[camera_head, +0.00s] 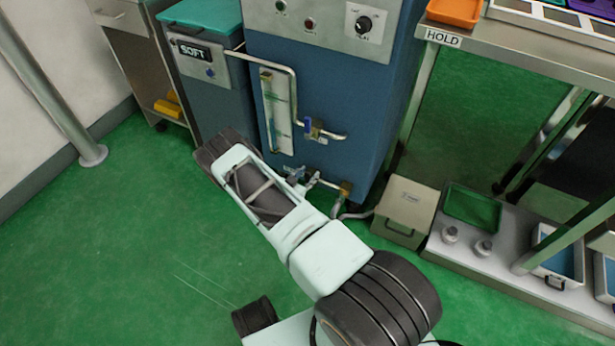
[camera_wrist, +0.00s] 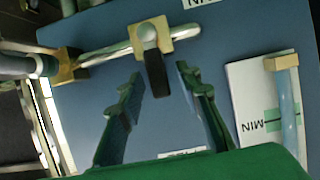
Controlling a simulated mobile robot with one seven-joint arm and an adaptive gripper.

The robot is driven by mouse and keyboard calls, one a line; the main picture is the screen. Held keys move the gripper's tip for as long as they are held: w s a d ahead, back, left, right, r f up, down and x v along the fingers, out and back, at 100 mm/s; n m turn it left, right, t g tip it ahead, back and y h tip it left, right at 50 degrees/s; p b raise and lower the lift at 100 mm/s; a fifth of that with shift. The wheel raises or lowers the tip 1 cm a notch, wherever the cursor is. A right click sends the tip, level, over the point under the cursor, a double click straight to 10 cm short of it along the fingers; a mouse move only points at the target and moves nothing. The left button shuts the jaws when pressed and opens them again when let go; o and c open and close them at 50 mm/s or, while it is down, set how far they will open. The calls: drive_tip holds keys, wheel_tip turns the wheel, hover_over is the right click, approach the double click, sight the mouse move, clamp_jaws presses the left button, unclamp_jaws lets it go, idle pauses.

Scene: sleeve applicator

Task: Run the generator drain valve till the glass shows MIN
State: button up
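The drain valve has a brass body (camera_wrist: 166,38) and a black lever (camera_wrist: 157,75), low on the front of the blue generator (camera_head: 325,80). My gripper (camera_wrist: 160,73) is open in the wrist view, its two fingers on either side of the lever, with gaps showing. In the head view my arm hides most of the gripper. The level glass (camera_head: 279,110) stands upright on the generator's white plate. In the wrist view part of the glass (camera_wrist: 289,115) shows, with an upside-down MIN label (camera_wrist: 252,125) and a green mark. I cannot read the liquid level.
A blue-handled valve (camera_head: 309,126) sits above the drain area. A silver pipe (camera_wrist: 112,48) runs to a brass fitting (camera_wrist: 66,66). A beige box (camera_head: 407,208) and a low shelf with trays stand right. The green floor (camera_head: 110,240) at left is clear.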

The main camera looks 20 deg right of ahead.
drive_tip(key=shift+c, duration=0.4)
clamp_jaws()
